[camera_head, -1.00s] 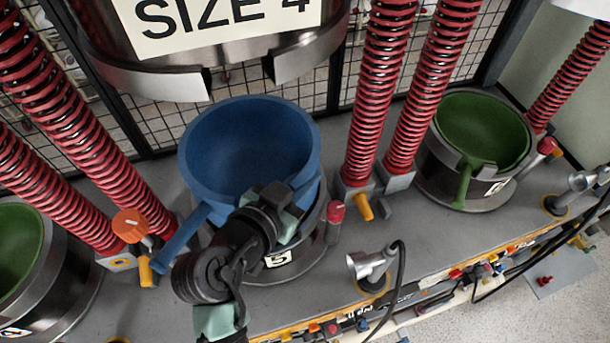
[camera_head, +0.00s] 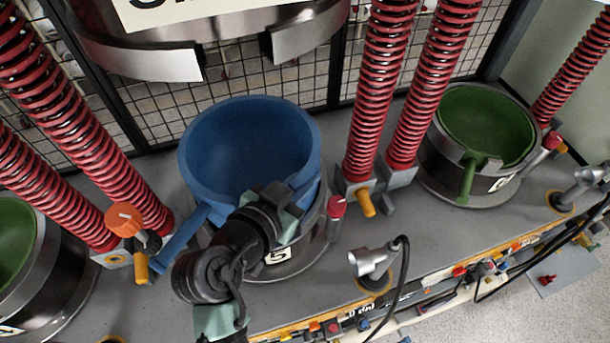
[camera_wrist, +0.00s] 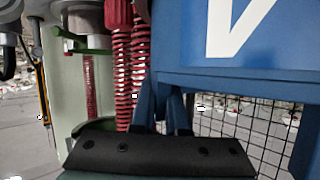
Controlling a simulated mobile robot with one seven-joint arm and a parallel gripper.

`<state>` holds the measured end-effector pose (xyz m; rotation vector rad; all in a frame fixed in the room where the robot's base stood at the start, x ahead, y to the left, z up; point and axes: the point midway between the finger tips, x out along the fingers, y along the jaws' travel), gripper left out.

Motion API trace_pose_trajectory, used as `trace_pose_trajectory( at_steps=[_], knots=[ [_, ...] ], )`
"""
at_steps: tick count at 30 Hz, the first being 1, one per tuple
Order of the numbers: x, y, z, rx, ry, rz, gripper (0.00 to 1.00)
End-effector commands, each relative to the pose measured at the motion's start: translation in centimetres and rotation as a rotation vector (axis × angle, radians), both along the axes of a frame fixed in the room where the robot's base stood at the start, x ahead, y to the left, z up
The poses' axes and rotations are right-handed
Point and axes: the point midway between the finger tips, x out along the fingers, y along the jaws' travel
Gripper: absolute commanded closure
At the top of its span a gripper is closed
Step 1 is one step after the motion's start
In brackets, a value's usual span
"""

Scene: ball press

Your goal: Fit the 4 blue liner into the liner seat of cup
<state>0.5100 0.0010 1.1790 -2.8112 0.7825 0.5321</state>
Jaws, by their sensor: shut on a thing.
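The blue liner (camera_head: 245,150) is a wide bowl with a handle (camera_head: 185,238) pointing to the lower left in the head view. My gripper (camera_head: 287,201) is shut on its front right rim. The liner is over the grey metal cup (camera_head: 300,262) labelled 5 and covers most of it, including the seat. The cup's front and right side show below the liner. I cannot tell whether the liner touches the cup.
A metal press head (camera_head: 200,50) hangs above and behind the liner. Red spring columns (camera_head: 365,100) stand on both sides. A cup with a green liner (camera_head: 485,130) is at the right, another (camera_head: 12,240) at the left. A lamp-like fitting (camera_head: 370,265) stands at the front.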

Motion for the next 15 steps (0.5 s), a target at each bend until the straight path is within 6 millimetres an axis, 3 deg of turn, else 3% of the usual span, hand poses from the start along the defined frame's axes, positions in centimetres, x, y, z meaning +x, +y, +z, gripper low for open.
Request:
trace_pose_trajectory(
  at_steps=[15],
  knots=[
    [0.07, 0.03, -0.97, 0.002, -0.007, 0.000, 1.00]
  ],
)
